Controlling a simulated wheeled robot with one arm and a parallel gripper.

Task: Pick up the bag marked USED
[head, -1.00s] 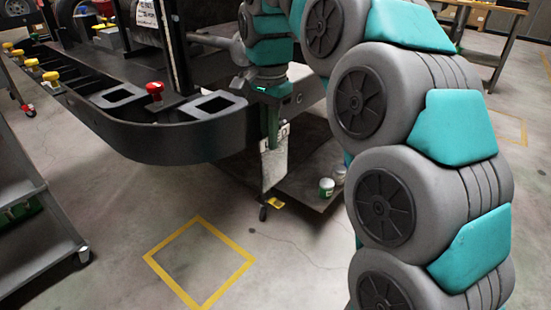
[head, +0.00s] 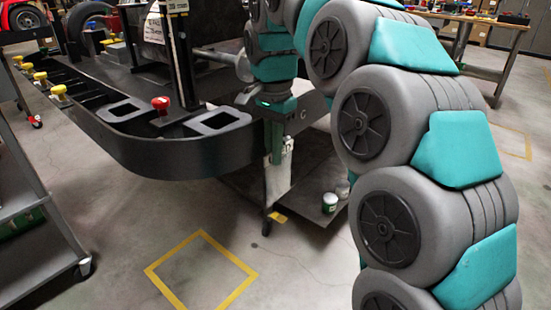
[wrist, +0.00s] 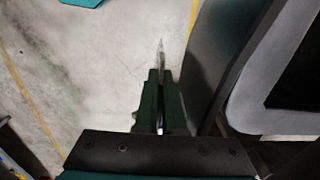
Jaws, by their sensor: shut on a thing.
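My gripper (head: 277,148) points down beside the dark bumper of the kart stand, its dark green fingers shut on a pale, flat bag (head: 279,183). The bag hangs below the fingers in front of a low dark board. I cannot read any marking on it. In the wrist view the gripper (wrist: 160,100) is shut, and the bag (wrist: 160,58) shows as a thin pale edge between the fingertips, seen nearly edge-on.
The kart stand's black frame (head: 170,155) fills the upper left, close to my gripper. A low dark board (head: 300,205) under it carries a small can (head: 329,202). A grey shelf cart (head: 40,250) stands left. A yellow floor square (head: 160,268) is empty.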

